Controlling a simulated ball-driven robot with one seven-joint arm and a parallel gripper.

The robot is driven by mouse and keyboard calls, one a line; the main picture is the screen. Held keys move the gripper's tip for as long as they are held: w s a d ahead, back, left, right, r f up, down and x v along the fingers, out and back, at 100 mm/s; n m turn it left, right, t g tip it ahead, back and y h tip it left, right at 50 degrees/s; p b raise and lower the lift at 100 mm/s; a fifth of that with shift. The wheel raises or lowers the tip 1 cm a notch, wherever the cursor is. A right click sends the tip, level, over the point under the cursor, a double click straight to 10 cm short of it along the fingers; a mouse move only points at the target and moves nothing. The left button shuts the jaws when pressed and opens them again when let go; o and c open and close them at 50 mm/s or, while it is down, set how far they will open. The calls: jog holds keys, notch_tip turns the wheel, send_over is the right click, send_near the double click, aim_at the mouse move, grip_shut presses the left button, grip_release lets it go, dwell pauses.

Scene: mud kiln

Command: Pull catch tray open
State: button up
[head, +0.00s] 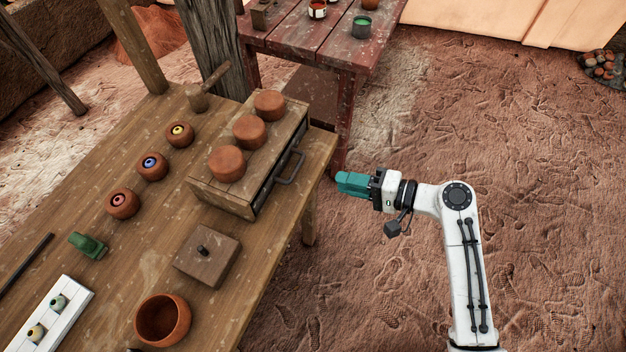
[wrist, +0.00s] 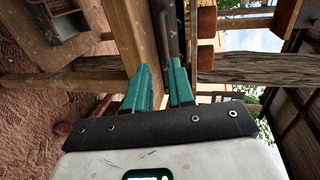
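A wooden box (head: 232,196) stands at the right edge of the workbench, with three round clay pieces (head: 249,131) on top. Its right side has a dark front with a dark bar handle (head: 290,167), which looks like the catch tray's front; it appears closed. My gripper (head: 342,183) has teal fingers and is off the bench's right edge, pointing left toward the handle and apart from it in the head view. In the wrist view my fingers (wrist: 159,66) are apart with nothing clearly between them. The dark front and clay pieces (wrist: 206,22) show beyond the fingertips, turned sideways.
A red table (head: 318,38) stands behind. Bare ground lies right of the bench.

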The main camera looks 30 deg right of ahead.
aim_at(306, 179)
jog(key=x, duration=0.7)
jog(key=p+x, duration=0.1)
jog(key=x, duration=0.2)
jog(key=shift+w+r, duration=0.3)
jog(key=shift+w, duration=0.15)
grip_shut()
